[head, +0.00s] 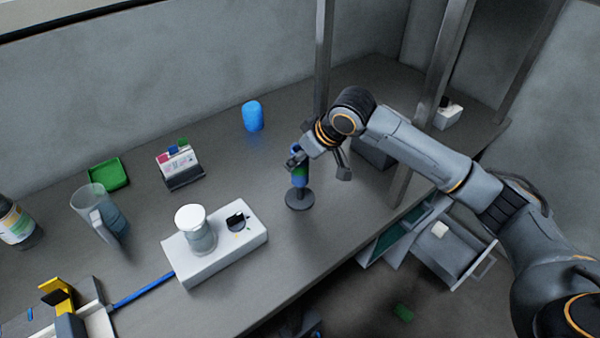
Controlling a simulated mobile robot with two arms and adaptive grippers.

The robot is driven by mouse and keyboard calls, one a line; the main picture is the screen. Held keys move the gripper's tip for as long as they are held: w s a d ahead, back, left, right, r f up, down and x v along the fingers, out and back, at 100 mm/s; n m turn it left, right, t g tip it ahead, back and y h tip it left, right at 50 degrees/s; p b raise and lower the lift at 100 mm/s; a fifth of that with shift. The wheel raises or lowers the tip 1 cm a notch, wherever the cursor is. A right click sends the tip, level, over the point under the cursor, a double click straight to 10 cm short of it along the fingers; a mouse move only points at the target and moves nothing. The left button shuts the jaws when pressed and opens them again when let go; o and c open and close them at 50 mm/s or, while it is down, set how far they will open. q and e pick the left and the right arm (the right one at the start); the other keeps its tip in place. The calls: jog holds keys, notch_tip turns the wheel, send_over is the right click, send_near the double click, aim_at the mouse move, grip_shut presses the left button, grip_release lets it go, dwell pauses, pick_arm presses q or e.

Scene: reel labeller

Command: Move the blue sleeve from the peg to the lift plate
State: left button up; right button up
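A dark peg (299,199) with a round base stands on the bench, mid-picture. The blue sleeve (301,181) is upright around it, with a green band just above the blue. My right gripper (320,167) is at the top of the peg, its fingers spread apart. One finger overlaps the top of the stack and the other hangs to the right, so I see no grip on the sleeve; contact is unclear. A white round plate (189,216), apparently the lift plate, tops a clear cylinder on a white box (224,252). My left gripper is not in view.
A blue cup-like cylinder (253,116) stands behind the peg. A green tray (108,173), a small block with coloured tabs (180,166), a clear jug (99,215) and a bottle (15,224) are at left. A grey post (323,60) rises behind my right gripper.

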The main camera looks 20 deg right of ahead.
notch_tip(320, 180, up, 4)
jog(key=shift+f, duration=0.15)
notch_tip(320, 180, up, 7)
jog(key=p, duration=0.8)
dwell(0.5)
